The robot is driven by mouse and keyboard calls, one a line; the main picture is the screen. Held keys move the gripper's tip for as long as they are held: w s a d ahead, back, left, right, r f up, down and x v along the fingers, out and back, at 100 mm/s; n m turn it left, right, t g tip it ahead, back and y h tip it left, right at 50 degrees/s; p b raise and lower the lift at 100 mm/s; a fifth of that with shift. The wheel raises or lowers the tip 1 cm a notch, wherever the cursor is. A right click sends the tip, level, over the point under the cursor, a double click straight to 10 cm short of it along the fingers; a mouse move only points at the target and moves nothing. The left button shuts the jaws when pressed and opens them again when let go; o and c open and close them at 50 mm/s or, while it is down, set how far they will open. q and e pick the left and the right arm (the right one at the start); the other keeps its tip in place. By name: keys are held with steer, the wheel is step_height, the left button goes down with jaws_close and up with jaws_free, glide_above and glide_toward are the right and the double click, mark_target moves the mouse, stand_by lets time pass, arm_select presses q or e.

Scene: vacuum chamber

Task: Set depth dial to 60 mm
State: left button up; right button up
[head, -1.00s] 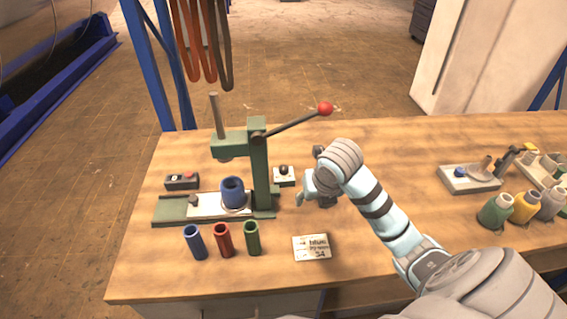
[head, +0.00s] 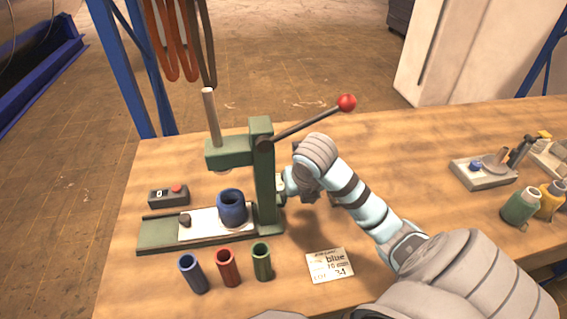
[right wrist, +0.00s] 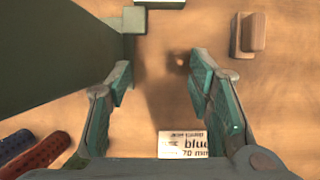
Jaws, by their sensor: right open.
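The depth dial's box with its black knob is hidden behind my right arm and the press column in the head view now. A pale box edge (right wrist: 160,3) at the top of the right wrist view may be its base; no knob or scale is readable. My right gripper (head: 284,186) is beside the green press column (head: 264,180), partly hidden by it. In the right wrist view my right gripper (right wrist: 165,90) has its fingers wide apart with only bench between them. The green press (head: 228,152) holds a blue sleeve (head: 232,208) under its ram. My left gripper is out of view.
A card (head: 330,266) on the bench reads "blue" and "70 mm" in the right wrist view. Blue (head: 193,274), red (head: 228,268) and green (head: 262,262) tubes stand in front. A red-knobbed lever (head: 346,103) reaches over my arm. A small counter box (head: 168,196) is at left.

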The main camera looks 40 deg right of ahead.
steer(key=f+b, duration=0.3)
steer(key=f, duration=0.1)
steer(key=shift+w+f, duration=0.2)
steer(key=w+d+b, duration=0.1)
steer(key=w, duration=0.1)
steer(key=w+d+b, duration=0.2)
steer(key=w, duration=0.1)
steer(key=shift+w+d, duration=0.1)
steer(key=shift+w, duration=0.2)
steer(key=w, duration=0.1)
steer(key=w+d, duration=0.1)
steer(key=w, duration=0.1)
steer(key=w+d, duration=0.1)
steer(key=shift+w+d+r, duration=0.15)
steer(key=shift+w+d, duration=0.05)
steer(key=shift+w, duration=0.1)
steer(key=shift+w+d+f, duration=0.2)
steer(key=shift+w+f, duration=0.1)
steer(key=shift+f, duration=0.2)
jaws_close()
